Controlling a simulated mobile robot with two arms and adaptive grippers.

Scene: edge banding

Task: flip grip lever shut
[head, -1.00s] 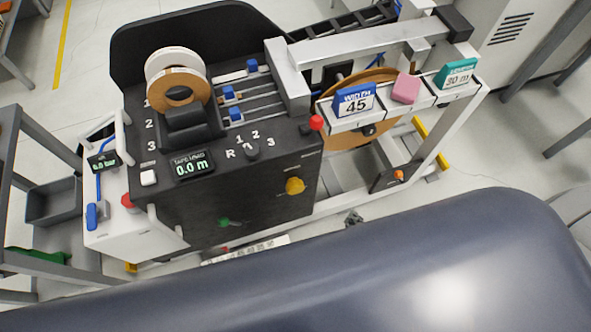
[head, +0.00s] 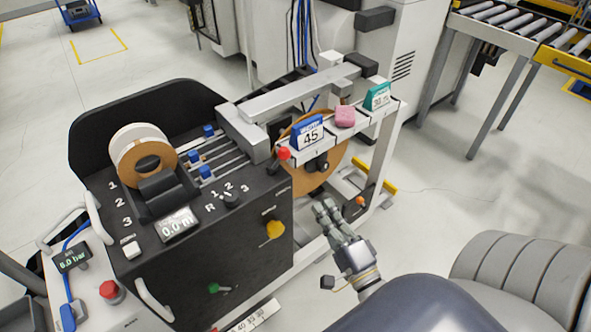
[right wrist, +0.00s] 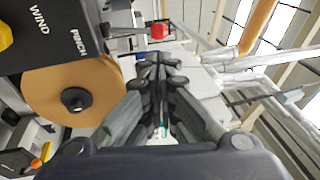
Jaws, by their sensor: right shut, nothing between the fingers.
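No readable label in view says grip. An orange-tipped lever (head: 360,200) sits low on the machine's right side; it also shows at the lower left in the right wrist view (right wrist: 38,163). A red-ball lever (head: 283,153) sits at the machine's upper right corner; in the right wrist view the red ball (right wrist: 158,31) is near the word PINCH. My right gripper (head: 325,207) is shut and empty, in front of the tape roll, left of the orange-tipped lever and below the red ball. In the right wrist view its fingertips (right wrist: 158,62) meet. My left gripper is out of view.
A brown tape roll (right wrist: 60,85) is beside my right gripper. A rail with a pink block (head: 345,116) is above it.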

